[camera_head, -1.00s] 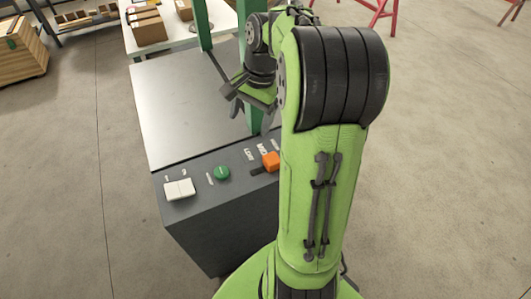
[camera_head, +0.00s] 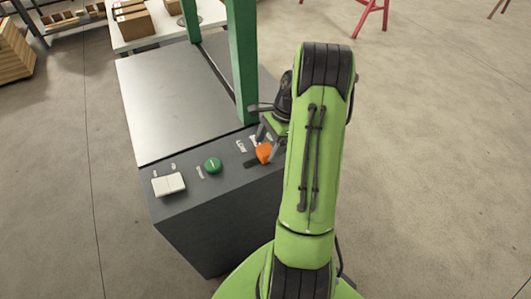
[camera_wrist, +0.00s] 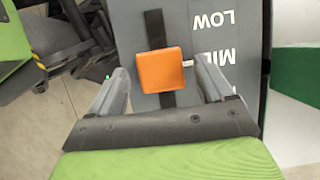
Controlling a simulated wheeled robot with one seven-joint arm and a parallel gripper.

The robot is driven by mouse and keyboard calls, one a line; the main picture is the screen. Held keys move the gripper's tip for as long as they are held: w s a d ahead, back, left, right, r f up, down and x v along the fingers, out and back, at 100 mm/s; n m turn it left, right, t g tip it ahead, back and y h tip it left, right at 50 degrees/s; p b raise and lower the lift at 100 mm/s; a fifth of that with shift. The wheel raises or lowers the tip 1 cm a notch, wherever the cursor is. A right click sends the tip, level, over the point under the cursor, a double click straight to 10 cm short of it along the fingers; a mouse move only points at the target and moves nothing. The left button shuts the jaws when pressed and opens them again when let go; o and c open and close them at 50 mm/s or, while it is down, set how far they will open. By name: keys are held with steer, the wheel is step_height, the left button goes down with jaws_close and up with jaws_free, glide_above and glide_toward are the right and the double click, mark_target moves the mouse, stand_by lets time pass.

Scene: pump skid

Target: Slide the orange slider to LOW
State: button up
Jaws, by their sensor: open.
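The orange slider (camera_head: 264,153) sits on the dark control panel's top, right of the LOW label (camera_head: 241,146). In the wrist view the slider (camera_wrist: 160,70) is a square orange knob on a dark slot (camera_wrist: 154,28). It stands level with the MID label (camera_wrist: 211,58), and the LOW label (camera_wrist: 213,19) is farther up the picture. My gripper (camera_wrist: 160,78) is open, with one finger on each side of the slider and a visible gap on both sides. In the head view my gripper (camera_head: 265,133) is at the slider, partly hidden by my arm.
A green round button (camera_head: 212,165) and a white rocker switch (camera_head: 169,185) are on the panel left of the slider. A green post (camera_head: 243,60) rises close behind my gripper. The flat grey top (camera_head: 175,105) is clear.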

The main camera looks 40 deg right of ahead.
steer(key=shift+x, duration=1.1)
